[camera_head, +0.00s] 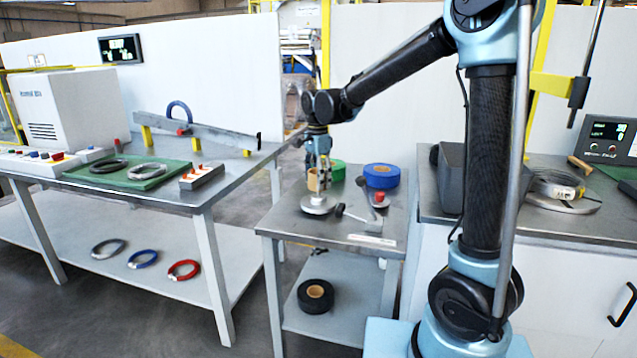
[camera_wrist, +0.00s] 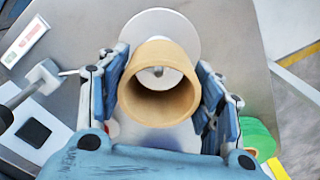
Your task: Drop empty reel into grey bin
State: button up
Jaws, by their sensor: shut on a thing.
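The empty reel, a tan cardboard tube (camera_wrist: 160,110), is between the two blue fingers of my gripper (camera_wrist: 163,88), which are shut on its sides. It also shows small in the head view (camera_head: 312,181), under my gripper (camera_head: 318,160). It stands upright over the round pale base of a holder (camera_head: 318,206) on the small middle table. The holder's disc shows beyond the tube in the wrist view (camera_wrist: 163,24); I cannot tell whether the tube touches it. A dark grey bin-like box (camera_head: 450,178) stands on the right counter, partly behind my arm.
A blue roll (camera_head: 381,175), a green roll (camera_head: 338,170) and a red-knobbed tool (camera_head: 378,197) are near the holder. A black roll (camera_head: 315,296) lies on the lower shelf. The left bench (camera_head: 190,198) holds coils on a green mat.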

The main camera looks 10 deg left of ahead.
jog(key=shift+r, duration=2.15)
